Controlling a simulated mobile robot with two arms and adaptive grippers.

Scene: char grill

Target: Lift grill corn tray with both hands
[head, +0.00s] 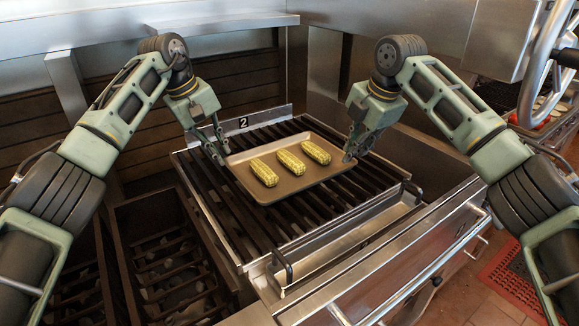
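The steel grill frame has a black handle (282,266) at its front and a "2" plate (243,123) behind. Dark grated bins (165,262) stand at the left. A steel counter with a rail (425,275) runs along the front right. A wheel (545,60) is at the upper right.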

